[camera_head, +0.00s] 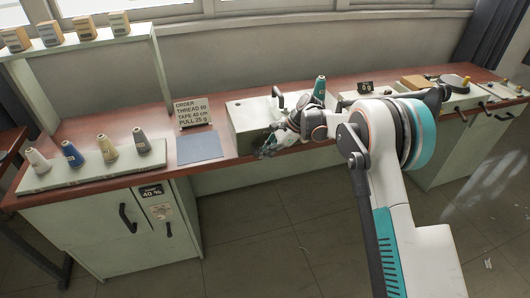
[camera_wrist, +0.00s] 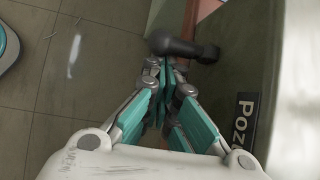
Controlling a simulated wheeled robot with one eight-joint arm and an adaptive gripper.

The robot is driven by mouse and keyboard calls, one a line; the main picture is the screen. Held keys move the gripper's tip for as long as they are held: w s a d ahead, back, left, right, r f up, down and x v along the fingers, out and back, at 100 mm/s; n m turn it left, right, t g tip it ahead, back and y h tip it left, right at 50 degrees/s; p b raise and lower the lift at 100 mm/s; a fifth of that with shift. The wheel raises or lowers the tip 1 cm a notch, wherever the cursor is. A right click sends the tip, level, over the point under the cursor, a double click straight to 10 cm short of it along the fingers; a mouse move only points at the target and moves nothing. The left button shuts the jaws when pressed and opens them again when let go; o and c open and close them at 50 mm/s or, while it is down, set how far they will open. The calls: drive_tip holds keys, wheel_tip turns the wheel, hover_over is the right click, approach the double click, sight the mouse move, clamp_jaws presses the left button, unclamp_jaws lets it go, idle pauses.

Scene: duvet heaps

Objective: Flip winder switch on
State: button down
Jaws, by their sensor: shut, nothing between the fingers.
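In the wrist view the closed teal fingers (camera_wrist: 166,68) point at a dark rounded lever (camera_wrist: 182,47) that sticks out from the box's side, probably the switch. The tips are just short of or touching it; I cannot tell which. A black label reading "Poz" (camera_wrist: 246,118) is on the box's face.
Several thread cones (camera_head: 72,154) stand on a pale board at the left. A small dark display (camera_head: 365,87) and other equipment stand at the right. Floor in front is clear.

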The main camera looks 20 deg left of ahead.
drive_tip(key=shift+s+r+p, duration=0.15)
drive_tip(key=shift+r+p, duration=0.4)
drive_tip(key=shift+r, duration=0.65)
drive_tip(key=v, duration=1.2)
drive_tip(key=shift+w+f, duration=0.2)
drive_tip(key=shift+w, duration=0.05)
drive_tip(key=shift+d, duration=0.2)
drive_tip(key=s+d+r+n+t+h, duration=0.3)
drive_tip(key=s+d+r+n+t, duration=0.2)
drive_tip(key=s+d+r, duration=1.2)
drive_tip(key=s+d+f+n+t+h, duration=0.2)
drive_tip(key=s+d, duration=0.5)
drive_tip(key=s, duration=0.4)
drive_tip(key=s+d+f+n+t+h, duration=0.1)
drive_tip(key=s+d+n, duration=0.3)
drive_tip(key=s+d, duration=0.4)
drive_tip(key=s+t+h, duration=0.1)
drive_tip(key=s, duration=0.2)
drive_tip(key=shift+f, duration=0.35)
